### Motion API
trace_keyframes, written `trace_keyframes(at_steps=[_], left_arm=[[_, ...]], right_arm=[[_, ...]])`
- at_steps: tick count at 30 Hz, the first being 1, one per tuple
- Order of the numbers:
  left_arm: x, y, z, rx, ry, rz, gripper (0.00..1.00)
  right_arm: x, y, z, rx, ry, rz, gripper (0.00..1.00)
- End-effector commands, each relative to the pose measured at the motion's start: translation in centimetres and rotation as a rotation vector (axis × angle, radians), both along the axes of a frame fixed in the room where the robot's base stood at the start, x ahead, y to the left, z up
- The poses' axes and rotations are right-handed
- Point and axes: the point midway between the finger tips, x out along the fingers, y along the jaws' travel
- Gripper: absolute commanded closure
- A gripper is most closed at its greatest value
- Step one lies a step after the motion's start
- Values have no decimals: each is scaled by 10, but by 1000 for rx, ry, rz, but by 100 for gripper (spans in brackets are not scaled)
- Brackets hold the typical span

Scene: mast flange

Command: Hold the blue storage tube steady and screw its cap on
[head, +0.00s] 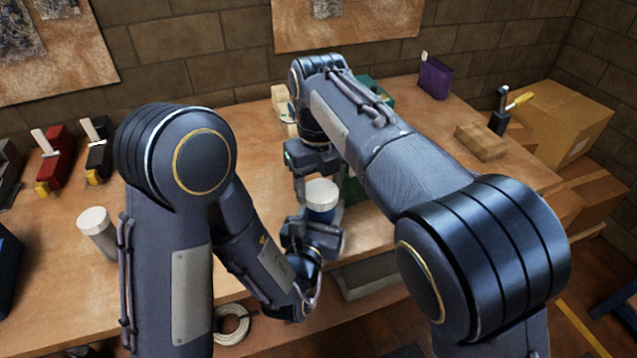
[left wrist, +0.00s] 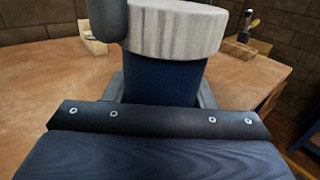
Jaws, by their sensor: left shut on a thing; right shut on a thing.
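The blue storage tube (head: 321,214) stands upright near the table's front edge, partly hidden by my grippers. Its white ribbed cap (head: 321,189) sits on top; in the left wrist view the cap (left wrist: 175,30) rests over the blue tube (left wrist: 165,82) with no gap that I can see. My left gripper (head: 318,222) is shut on the tube's body from the front; its fingers flank the tube in the left wrist view (left wrist: 162,92). My right gripper (head: 320,180) comes down from above and is shut on the cap, one finger showing at the cap's left side.
A pale cylinder with a white top (head: 97,230) stands at the left. Red (head: 57,158) and black (head: 97,150) holders stand behind it. A purple box (head: 435,78), a brown block (head: 481,141) and cardboard boxes (head: 560,120) are at the right. My right arm crosses the table's middle.

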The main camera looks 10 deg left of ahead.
Motion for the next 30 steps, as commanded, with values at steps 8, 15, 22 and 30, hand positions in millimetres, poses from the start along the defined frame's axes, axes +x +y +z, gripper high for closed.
trace_keyframes(at_steps=[8, 15, 22, 30], left_arm=[[-1, 0, -1, 1, 2, -1, 100], [0, 0, 0, 0, 1, -1, 100], [0, 0, 0, 0, 0, 0, 100], [0, 0, 0, 0, -1, 0, 100]], right_arm=[[1, 0, 1, 2, -5, -3, 39], [1, 0, 1, 1, -3, -1, 20], [1, 0, 4, 1, -3, -1, 20], [1, 0, 38, 2, -4, -1, 20]])
